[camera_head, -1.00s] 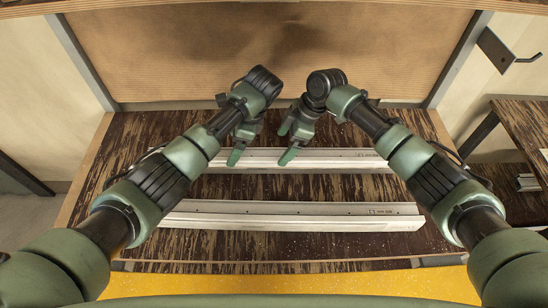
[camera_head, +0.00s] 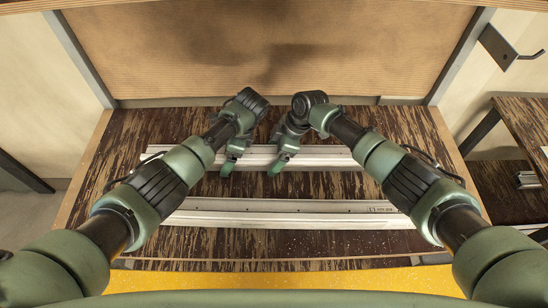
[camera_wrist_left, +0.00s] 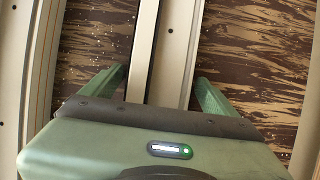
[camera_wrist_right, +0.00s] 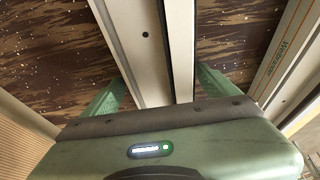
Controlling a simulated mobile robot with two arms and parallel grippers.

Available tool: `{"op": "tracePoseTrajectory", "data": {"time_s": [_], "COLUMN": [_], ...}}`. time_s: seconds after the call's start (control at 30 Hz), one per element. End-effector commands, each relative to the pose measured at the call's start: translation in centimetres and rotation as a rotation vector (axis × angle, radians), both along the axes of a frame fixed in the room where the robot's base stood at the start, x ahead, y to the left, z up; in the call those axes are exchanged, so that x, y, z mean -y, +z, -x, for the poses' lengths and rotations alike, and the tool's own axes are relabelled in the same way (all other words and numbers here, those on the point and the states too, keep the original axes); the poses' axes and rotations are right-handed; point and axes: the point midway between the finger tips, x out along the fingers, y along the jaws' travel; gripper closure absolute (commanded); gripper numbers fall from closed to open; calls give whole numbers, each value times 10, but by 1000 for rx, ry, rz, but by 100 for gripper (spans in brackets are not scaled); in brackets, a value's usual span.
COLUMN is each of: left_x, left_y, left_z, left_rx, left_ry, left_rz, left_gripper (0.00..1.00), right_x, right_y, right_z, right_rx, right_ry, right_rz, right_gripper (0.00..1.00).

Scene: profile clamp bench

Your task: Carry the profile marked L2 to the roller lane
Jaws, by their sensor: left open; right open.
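Two long pale metal profiles lie across the dark wooden bench, a far profile (camera_head: 330,155) and a near profile (camera_head: 290,212). My left gripper (camera_head: 237,159) and right gripper (camera_head: 283,161) are close together at the middle of the far profile. Both are open, with fingers on either side of it. The far profile passes between the fingers in the left wrist view (camera_wrist_left: 172,50) and the right wrist view (camera_wrist_right: 150,50). Neither gripper is visibly closed on it.
A corrugated brown board (camera_head: 280,50) stands behind the bench (camera_head: 240,243). At the right is a separate wooden table (camera_head: 525,120), with a metal piece (camera_head: 527,180) below it. A hook bracket (camera_head: 505,48) is on the right wall. I cannot identify the roller lane.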

Motion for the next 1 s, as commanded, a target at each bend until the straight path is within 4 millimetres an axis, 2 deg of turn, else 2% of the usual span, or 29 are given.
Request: {"op": "tracePoseTrajectory", "data": {"time_s": [0.03, 0.07, 0.37, 0.77, 1.0], "left_x": [0, 0, 0, 1, 1], "left_y": [0, 0, 0, 6, 24], "left_z": [0, 0, 0, -1, -1], "left_rx": [0, 0, 0, 2, 2], "left_ry": [0, 0, 0, 0, 0], "left_rz": [0, 0, 0, 0, 1], "left_gripper": [11, 16, 100, 100, 100], "right_x": [0, 0, 0, 0, 0], "right_y": [0, 0, 0, 6, 24], "right_z": [0, 0, 0, -1, -1], "right_rx": [0, 0, 0, 2, 2], "right_ry": [0, 0, 0, -1, -1], "right_rz": [0, 0, 0, -2, -2], "right_gripper": [11, 16, 100, 100, 100]}}
